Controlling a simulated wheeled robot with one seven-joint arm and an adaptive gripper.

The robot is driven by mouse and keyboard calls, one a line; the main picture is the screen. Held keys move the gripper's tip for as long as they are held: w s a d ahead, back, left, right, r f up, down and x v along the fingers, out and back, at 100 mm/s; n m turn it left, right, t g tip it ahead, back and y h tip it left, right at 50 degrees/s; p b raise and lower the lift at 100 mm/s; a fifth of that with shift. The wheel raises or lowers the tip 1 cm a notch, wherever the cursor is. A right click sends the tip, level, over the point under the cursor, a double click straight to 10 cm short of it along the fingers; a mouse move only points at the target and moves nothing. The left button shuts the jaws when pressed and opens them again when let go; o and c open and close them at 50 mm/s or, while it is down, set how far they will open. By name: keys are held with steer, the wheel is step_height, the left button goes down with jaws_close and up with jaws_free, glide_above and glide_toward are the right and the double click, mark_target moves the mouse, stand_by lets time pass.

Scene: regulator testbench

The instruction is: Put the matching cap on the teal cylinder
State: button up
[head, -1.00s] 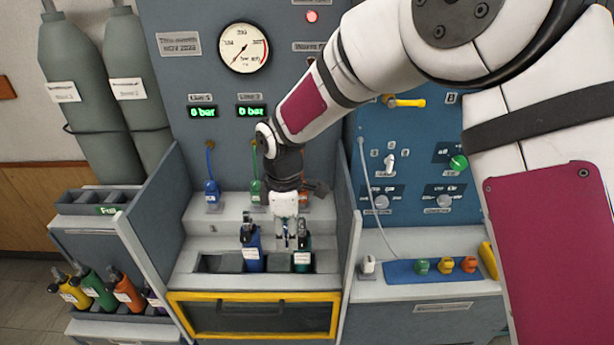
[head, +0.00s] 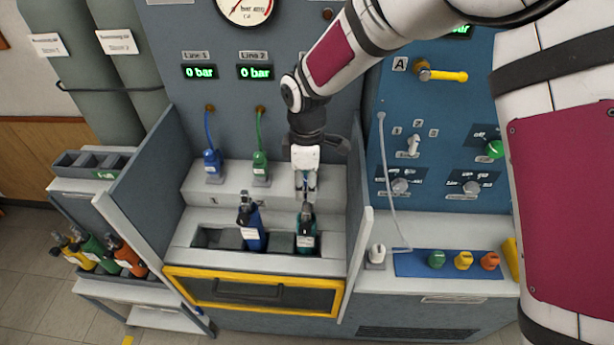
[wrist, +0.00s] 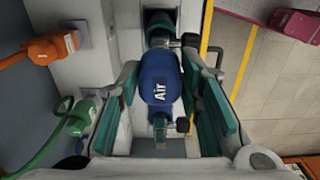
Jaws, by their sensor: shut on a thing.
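The teal cylinder (head: 306,240) stands in the bench trough, with its dark valve upward. In the wrist view its dark teal body (wrist: 158,22) is near the top edge, partly hidden. My gripper (head: 307,187) points down just above this valve. Green (head: 437,260), yellow (head: 463,261) and orange (head: 489,261) caps sit on a blue mat (head: 410,265) at the right.
A blue cylinder (head: 253,236) leans slightly in the trough, left of the teal one; "Air" shows on it in the wrist view (wrist: 160,85). Hose fittings stand on the ledge behind: blue (head: 212,165) and green (head: 261,170). Grey panels (head: 150,190) flank the bay.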

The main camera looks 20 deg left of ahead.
mark_target(307, 203)
steer(key=shift+f, duration=1.05)
steer(key=shift+f+b, duration=0.9)
steer(key=shift+f, duration=1.05)
stand_by(1.4)
steer(key=o, duration=1.2)
step_height(307, 203, up, 12)
steer(key=shift+r, duration=0.1)
